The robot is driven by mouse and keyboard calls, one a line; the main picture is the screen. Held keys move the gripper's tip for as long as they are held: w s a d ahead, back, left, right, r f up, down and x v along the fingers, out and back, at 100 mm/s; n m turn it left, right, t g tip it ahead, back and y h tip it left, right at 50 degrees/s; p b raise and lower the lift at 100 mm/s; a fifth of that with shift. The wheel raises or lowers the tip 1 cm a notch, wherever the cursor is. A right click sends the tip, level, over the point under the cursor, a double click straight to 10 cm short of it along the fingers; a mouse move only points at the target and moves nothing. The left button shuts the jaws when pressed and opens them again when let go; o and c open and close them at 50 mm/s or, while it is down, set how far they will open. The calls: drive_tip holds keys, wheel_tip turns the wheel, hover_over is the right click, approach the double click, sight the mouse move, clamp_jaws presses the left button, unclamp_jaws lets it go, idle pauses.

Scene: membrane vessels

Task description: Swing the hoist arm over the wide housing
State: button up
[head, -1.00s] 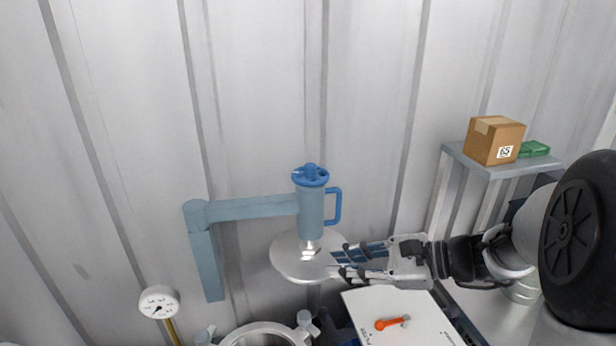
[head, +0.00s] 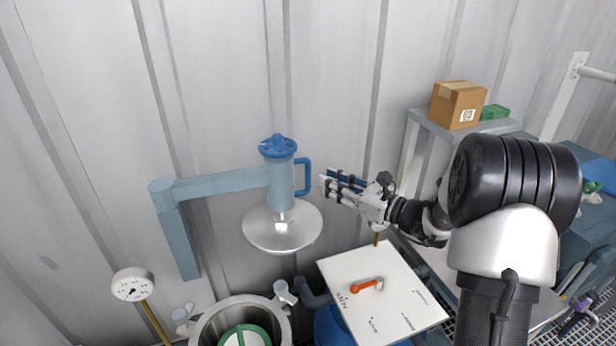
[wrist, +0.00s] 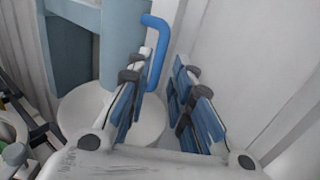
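The hoist arm (head: 225,182) is a pale blue beam on a post at the left, with a blue-capped cylinder (head: 281,188) at its right end. A blue handle (head: 304,177) sticks out from the cylinder's right side; it also shows in the wrist view (wrist: 157,50). A round silver lid (head: 283,237) hangs below the cylinder. The wide housing (head: 204,328) is an open round vessel with a green ring inside, below and left of the lid. My gripper (head: 324,185) is open, just right of the handle, with the handle near its left finger in the wrist view.
A white board (head: 400,298) with an orange-red lever (head: 366,285) is below my gripper. A pressure gauge (head: 133,284) stands at left. A cardboard box (head: 457,105) sits on a shelf at right. The corrugated wall is behind.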

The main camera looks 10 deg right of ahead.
sight(310, 174)
drive_tip(key=b+x, duration=0.1)
drive_tip(key=x, duration=0.6)
drive_tip(key=shift+w+a, duration=0.25)
drive_tip(key=shift+c, duration=0.2)
clamp_jaws()
